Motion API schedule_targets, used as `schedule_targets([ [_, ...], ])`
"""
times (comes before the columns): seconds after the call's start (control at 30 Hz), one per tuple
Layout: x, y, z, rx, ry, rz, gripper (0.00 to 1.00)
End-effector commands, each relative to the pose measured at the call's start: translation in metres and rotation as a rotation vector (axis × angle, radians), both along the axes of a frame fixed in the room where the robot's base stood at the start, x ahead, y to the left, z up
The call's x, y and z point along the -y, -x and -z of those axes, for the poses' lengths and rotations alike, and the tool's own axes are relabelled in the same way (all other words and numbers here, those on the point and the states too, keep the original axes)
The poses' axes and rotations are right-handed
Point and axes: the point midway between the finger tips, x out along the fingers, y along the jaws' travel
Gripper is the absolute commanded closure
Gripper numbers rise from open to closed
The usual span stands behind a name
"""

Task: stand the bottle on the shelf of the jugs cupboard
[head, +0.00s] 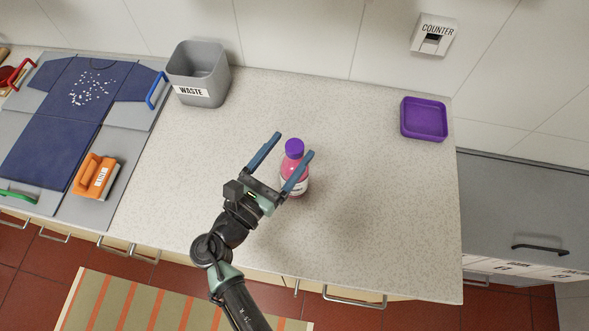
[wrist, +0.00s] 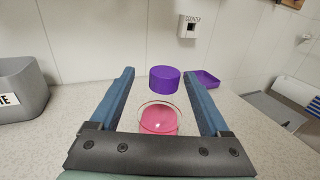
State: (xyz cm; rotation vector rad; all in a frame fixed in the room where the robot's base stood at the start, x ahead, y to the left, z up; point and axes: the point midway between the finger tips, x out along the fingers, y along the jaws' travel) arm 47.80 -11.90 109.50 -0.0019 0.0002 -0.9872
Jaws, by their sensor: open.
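The bottle (head: 295,176) stands upright on the speckled counter in the head view. It is clear with pink contents, a white label and a purple cap (head: 294,148). My gripper (head: 294,145) is open, its two blue fingers reaching out on either side of the bottle's upper part in the picture. In the wrist view the purple cap (wrist: 164,79) and the pink contents (wrist: 159,119) show between the fingers, with clear space beside the cap. I cannot tell whether either finger touches the bottle. No cupboard labelled for jugs is readable in these views.
A grey waste bin (head: 199,76) stands at the back left and a purple tray (head: 424,120) at the back right. A blue shirt (head: 62,118) and an orange-handled brush (head: 95,177) lie on the left. The counter (head: 390,210) right of the bottle is clear.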

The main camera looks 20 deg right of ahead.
Motion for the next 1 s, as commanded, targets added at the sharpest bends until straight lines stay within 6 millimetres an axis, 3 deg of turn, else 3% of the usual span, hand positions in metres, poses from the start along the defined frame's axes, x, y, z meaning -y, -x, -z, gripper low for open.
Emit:
schedule_targets([
  [0.3, 0.039, -0.019, 0.0, 0.001, -0.001, 0.002, 0.2],
  [0.6, 0.043, -0.021, 0.002, 0.002, -0.001, 0.001, 0.22],
  [1.0, 0.042, -0.021, 0.002, 0.002, -0.001, 0.001, 0.94],
])
